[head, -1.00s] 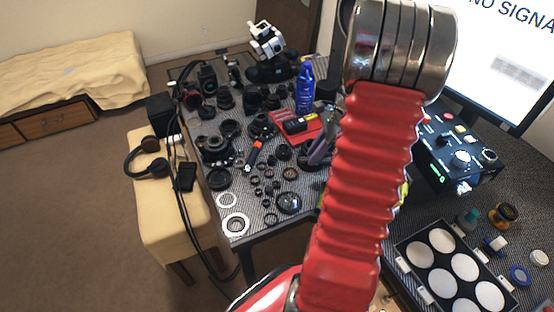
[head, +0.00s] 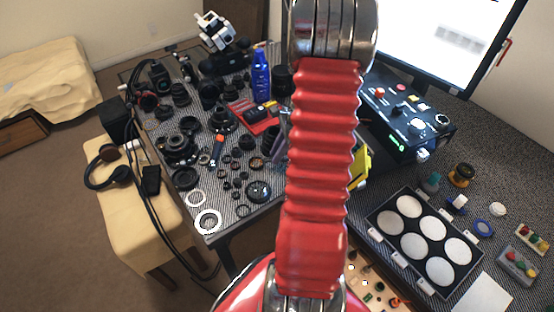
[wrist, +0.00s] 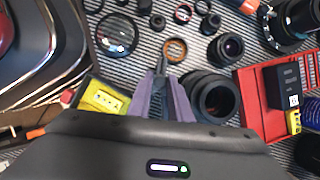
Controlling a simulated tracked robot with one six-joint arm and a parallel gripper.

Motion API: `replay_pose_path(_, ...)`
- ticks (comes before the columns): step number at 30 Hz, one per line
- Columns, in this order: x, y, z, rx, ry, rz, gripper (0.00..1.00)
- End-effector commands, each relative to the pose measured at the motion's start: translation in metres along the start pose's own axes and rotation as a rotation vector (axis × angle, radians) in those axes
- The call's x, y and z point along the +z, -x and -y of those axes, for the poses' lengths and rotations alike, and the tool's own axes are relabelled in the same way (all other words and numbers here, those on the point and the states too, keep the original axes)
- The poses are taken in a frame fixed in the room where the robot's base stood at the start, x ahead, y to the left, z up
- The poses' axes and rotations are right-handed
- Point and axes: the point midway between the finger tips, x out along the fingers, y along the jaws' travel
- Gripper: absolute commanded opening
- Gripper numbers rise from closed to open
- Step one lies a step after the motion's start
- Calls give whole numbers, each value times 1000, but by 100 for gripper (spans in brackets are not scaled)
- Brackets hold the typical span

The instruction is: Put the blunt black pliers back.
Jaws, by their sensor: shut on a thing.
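My gripper (wrist: 162,92) shows in the wrist view as two purple fingers closed on a dark, narrow tool, which I take to be the black pliers (wrist: 161,68). Only a slim dark part of the tool shows between and just past the fingertips; the rest is hidden by the fingers and gripper body. The tool is over the striped grey mat, between a black lens barrel on its right and a yellow item on its left. In the head view my red arm hides most of the gripper, and the pliers cannot be made out.
Lens rings and barrels crowd the mat, including a black lens barrel (wrist: 213,97) close to the fingers. A red tray (wrist: 258,105) is at right. A yellow item (wrist: 104,97) is at left. In the head view, a six-disc case (head: 425,240) lies at right.

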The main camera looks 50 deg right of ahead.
Motion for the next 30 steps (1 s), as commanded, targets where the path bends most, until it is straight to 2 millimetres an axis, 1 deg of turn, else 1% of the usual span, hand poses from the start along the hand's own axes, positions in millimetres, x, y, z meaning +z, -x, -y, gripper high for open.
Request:
replay_pose_path(6,-9,-23,-1,3,-2,1,0)
replay_pose_path(9,-13,-32,-1,3,-2,1,0)
replay_pose_path(21,-14,-35,0,1,-1,0,0)
replay_pose_path(22,-14,-35,0,0,-1,0,20)
replay_pose_path(25,-14,-35,0,0,-1,0,26)
replay_pose_path(30,-14,-35,0,1,-1,0,26)
